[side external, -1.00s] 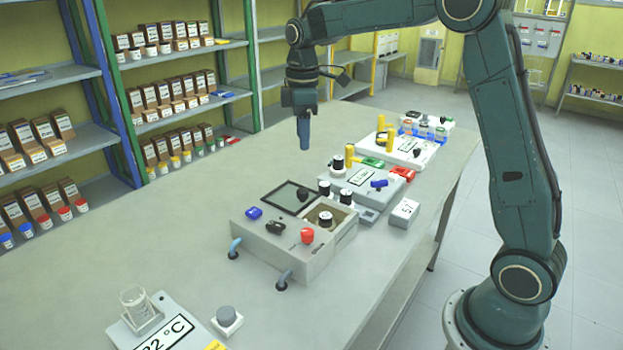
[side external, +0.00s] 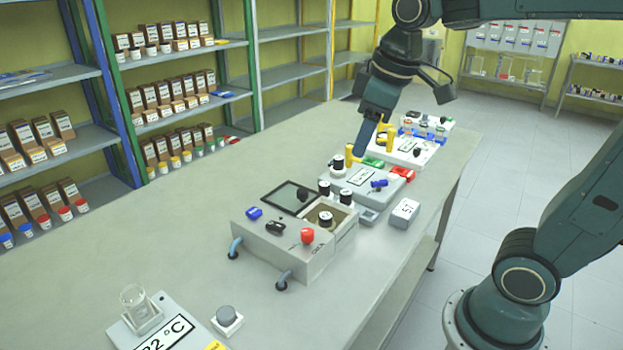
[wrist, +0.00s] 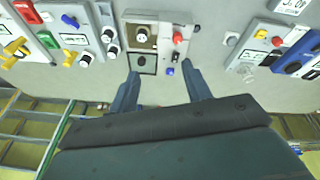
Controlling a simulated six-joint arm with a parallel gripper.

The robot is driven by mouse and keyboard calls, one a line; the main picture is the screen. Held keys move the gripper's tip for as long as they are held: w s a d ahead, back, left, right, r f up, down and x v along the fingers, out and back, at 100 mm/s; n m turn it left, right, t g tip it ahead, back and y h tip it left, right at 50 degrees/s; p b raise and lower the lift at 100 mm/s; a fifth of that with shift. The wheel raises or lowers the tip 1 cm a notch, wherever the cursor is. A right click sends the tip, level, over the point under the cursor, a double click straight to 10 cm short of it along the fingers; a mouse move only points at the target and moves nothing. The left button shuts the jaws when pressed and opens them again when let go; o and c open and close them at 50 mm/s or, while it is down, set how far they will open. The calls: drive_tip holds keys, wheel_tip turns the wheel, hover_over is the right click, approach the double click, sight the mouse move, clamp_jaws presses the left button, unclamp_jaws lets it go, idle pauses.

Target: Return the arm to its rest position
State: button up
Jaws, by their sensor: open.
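My gripper (side external: 362,158) is in the upper middle of the side external view, tilted, with its fingers pointing down and to the left. In that view it appears in front of or above the far part of the bench, close to the grey device in the picture; I cannot tell its exact height. In the wrist view my gripper (wrist: 160,80) shows two blue fingers spread apart with nothing between them. The bench surface (wrist: 215,88) lies beyond the fingertips.
A grey box with an open lid (side external: 290,255) stands mid-bench. Behind it are a grey scale-like device (side external: 365,185) and a white device with yellow handles (side external: 415,150). A beaker (side external: 135,300) stands on a 22 °C plate (side external: 172,330) in front. Shelves (side external: 100,145) line the left. The left bench is clear.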

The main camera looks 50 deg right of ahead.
drive_tip(key=s+a+f+m+t, duration=0.2)
drive_tip(key=s+f+m, duration=0.1)
drive_tip(key=s, duration=0.8)
drive_tip(key=shift+f, duration=0.5)
